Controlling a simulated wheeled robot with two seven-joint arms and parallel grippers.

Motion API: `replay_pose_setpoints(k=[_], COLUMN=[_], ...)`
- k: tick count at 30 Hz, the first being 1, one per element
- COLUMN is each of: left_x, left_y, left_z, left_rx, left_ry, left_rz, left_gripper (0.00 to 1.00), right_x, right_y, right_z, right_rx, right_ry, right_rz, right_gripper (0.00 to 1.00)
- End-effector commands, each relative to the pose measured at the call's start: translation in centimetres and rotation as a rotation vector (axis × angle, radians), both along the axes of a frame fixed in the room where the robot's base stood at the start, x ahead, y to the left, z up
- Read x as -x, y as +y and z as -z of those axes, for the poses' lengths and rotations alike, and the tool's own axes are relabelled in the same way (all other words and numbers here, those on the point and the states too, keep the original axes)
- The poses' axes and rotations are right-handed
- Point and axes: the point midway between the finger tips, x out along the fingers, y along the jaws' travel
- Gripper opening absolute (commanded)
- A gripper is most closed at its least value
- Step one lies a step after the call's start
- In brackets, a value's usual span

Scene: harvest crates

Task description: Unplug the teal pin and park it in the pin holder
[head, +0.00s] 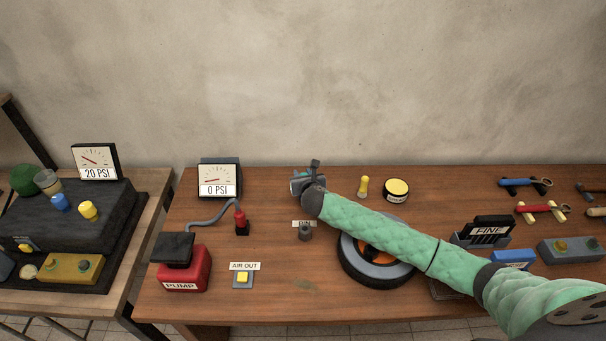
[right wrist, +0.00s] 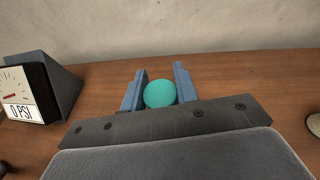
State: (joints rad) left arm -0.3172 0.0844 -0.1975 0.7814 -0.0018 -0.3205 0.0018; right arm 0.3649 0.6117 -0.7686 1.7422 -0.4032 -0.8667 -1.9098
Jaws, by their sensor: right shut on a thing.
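My right gripper (head: 303,178) is over the back part of the wooden table, to the right of the 0 PSI gauge. It is shut on the teal pin; the pin's round teal top (right wrist: 159,93) shows between the two blue-grey fingers in the right wrist view. The pin's lower part is hidden, so I cannot tell whether it sits in a socket or is clear of the table. A small grey cup with a label behind it, seemingly the pin holder (head: 305,233), stands in front of the gripper and looks empty. My left gripper is out of view.
The 0 PSI gauge (head: 217,178) stands left of the gripper. A red pump (head: 182,272) with a hose and an air-out button (head: 243,278) are at the front left. A tire (head: 350,263) lies under my right arm. A yellow-topped tin (head: 396,189) is at the back.

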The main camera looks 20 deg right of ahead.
Motion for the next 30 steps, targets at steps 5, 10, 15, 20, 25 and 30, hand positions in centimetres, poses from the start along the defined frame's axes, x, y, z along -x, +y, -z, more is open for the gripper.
replay_pose_setpoints(k=[5, 10, 15, 20, 25, 30], left_x=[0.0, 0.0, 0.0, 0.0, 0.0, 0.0], left_y=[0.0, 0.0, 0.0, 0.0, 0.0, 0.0], left_z=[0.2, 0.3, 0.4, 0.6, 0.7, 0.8], left_rx=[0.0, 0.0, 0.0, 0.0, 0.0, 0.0], left_ry=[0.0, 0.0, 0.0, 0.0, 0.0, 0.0], left_rz=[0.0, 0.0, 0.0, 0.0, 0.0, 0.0], left_gripper=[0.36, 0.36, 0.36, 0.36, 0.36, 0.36], right_x=[0.0, 0.0, 0.0, 0.0, 0.0, 0.0], right_y=[0.0, 0.0, 0.0, 0.0, 0.0, 0.0], right_z=[0.4, 0.8, 1.1, 1.4, 1.7, 2.0], right_rx=[0.0, 0.0, 0.0, 0.0, 0.0, 0.0], right_ry=[0.0, 0.0, 0.0, 0.0, 0.0, 0.0], right_rz=[0.0, 0.0, 0.0, 0.0, 0.0, 0.0], right_gripper=[0.07, 0.07, 0.07, 0.07, 0.07, 0.32])
